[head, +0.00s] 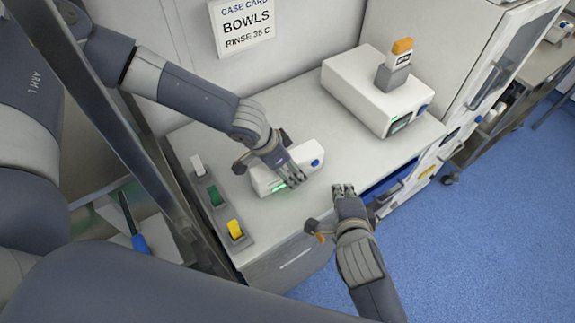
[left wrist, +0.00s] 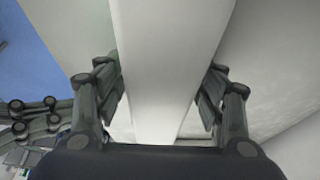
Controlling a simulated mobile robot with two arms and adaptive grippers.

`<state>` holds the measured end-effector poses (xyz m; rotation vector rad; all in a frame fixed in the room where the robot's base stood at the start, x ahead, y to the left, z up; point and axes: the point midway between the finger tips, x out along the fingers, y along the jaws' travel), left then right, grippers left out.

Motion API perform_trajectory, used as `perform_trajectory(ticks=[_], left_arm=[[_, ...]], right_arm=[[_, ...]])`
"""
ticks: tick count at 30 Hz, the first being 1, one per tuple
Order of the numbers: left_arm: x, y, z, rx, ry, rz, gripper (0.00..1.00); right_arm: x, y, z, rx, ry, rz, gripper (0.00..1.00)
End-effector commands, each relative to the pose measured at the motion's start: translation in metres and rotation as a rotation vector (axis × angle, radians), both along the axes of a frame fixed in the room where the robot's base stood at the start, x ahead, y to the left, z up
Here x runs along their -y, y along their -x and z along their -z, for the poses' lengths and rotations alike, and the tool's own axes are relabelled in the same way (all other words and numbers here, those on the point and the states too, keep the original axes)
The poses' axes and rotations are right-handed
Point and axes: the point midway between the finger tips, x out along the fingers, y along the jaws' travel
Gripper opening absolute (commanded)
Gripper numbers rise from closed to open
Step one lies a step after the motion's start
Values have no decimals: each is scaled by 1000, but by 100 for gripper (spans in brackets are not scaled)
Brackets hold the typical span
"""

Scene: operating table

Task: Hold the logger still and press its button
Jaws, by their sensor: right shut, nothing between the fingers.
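The logger (head: 312,151) is a small white box on the bench top with a round blue button (head: 315,163) at its right end and a green-lit strip on its front. My left gripper (head: 291,178) reaches down over its middle. In the left wrist view the white logger body (left wrist: 165,60) lies between the two fingers of the left gripper (left wrist: 162,92), which appear to touch both sides. My right gripper (head: 343,188) is shut and empty, in front of the bench's front edge, below and right of the logger, apart from the button.
A larger white device (head: 350,82) with an orange-topped grey block (head: 394,66) stands at the back right. A grey strip with white, green and yellow rockers (head: 214,194) lies left of the logger. A wall sign (head: 243,27) hangs behind. The bench is clear between logger and larger device.

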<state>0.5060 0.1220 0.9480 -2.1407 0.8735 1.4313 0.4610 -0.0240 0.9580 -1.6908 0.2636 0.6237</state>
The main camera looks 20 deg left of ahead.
Motion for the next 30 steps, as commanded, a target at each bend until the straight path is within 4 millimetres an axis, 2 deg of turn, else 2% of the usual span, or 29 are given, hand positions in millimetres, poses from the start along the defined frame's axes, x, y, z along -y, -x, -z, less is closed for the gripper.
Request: perform_trajectory(ticks=[7, 11, 24, 30], left_arm=[[0, 0, -1, 0, 0, 0, 65], [-3, 2, -9, 2, 1, -2, 65], [-26, 25, -89, 2, 2, -3, 65], [-32, 31, -108, 1, 0, -1, 65]], right_arm=[[0, 0, 0, 0, 0, 0, 0], [0, 0, 0, 0, 0, 0, 0], [0, 0, 0, 0, 0, 0, 0], [0, 0, 0, 0, 0, 0, 0]])
